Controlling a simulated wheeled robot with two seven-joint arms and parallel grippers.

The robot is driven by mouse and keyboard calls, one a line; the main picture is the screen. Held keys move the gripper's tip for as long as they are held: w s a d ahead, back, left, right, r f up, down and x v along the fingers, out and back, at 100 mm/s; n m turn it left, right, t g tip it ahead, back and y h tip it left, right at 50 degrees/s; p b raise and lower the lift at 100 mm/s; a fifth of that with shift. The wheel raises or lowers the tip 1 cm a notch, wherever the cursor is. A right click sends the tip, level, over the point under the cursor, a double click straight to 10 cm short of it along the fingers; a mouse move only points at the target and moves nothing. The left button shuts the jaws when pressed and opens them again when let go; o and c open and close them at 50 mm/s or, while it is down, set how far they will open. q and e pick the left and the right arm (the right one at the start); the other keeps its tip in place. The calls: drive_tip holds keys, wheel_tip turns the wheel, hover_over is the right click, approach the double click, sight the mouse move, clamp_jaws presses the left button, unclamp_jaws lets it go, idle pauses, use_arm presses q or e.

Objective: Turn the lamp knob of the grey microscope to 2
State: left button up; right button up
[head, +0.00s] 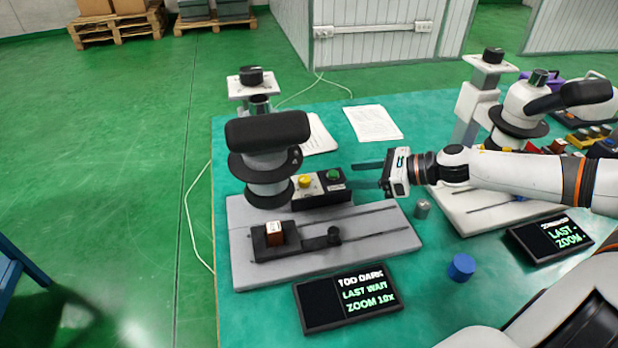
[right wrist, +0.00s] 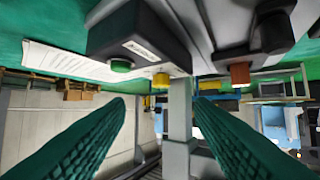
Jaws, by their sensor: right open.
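The grey microscope (head: 269,165) stands at the left of the table, with a black head and a light grey base. A black control box (head: 322,199) beside its column carries a yellow knob (head: 305,181) and a green knob (head: 334,174). The right wrist view also shows the yellow knob (right wrist: 161,80) and green knob (right wrist: 121,65). I cannot read any scale marks. My right gripper (head: 354,176) is open and empty, just right of the box and apart from it. Its fingers also show in the right wrist view (right wrist: 160,112). My left gripper is not in view.
A screen (head: 347,298) in front reads "TOO DARK", "LAST", "ZOOM 1.0x". A brown block (head: 275,237) sits on the stage. A metal cylinder (head: 422,209) and blue cylinder (head: 461,267) stand right. A second microscope (head: 517,112) is behind my right arm. Papers (head: 373,123) lie behind.

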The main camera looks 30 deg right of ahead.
sight(309, 179)
drive_tip(key=p+x, duration=0.3)
drive_tip(key=x, duration=0.7)
drive_tip(key=shift+w+a, duration=0.2)
drive_tip(key=shift+a, duration=0.1)
drive_tip(key=shift+w+a+f, duration=0.25)
drive_tip(key=shift+w+a, duration=0.05)
drive_tip(key=shift+w, duration=0.05)
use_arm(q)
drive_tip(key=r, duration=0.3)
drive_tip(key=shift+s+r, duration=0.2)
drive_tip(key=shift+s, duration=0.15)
